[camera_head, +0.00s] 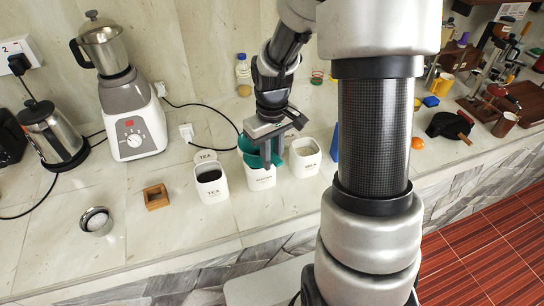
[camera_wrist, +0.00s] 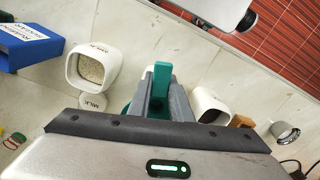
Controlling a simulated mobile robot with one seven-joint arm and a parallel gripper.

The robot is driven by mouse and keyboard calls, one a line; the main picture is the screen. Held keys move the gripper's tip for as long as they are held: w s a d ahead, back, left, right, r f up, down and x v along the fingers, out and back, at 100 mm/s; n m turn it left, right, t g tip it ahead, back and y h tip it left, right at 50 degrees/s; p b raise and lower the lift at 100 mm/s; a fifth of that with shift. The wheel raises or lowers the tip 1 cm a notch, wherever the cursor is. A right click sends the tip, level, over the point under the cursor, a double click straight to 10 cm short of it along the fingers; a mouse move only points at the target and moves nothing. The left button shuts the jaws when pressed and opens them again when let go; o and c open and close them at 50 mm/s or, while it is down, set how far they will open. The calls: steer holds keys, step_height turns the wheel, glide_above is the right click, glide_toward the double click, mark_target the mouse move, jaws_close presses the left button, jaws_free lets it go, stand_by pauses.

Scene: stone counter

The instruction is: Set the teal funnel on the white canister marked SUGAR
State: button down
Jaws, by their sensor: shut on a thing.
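The teal funnel (camera_head: 247,148) is in my gripper (camera_head: 265,162), which is shut on it. In the head view it sits right over the mouth of the middle white canister (camera_head: 262,183), whose dark label is small but seems to read SUGAR. I cannot tell whether the funnel rests on the rim or hangs just above it. In the wrist view, a teal part of the funnel (camera_wrist: 162,76) stands between the fingers of my gripper (camera_wrist: 163,98). My gripper hides most of the funnel and the canister there.
An open white TEA canister (camera_head: 211,187) stands close on the left, and an open MILK canister (camera_head: 305,160) close on the right. The blue box (camera_wrist: 32,46) is beyond MILK. A wooden block (camera_head: 156,197) and metal cup (camera_head: 97,221) lie left, with bare counter around them.

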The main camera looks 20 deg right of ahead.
steer(key=shift+f+b, duration=0.4)
steer(key=shift+f, duration=0.2)
steer(key=c, duration=1.9)
jaws_free()
step_height(320, 180, up, 8)
steer(key=p, duration=0.6)
steer(key=shift+r, duration=1.5)
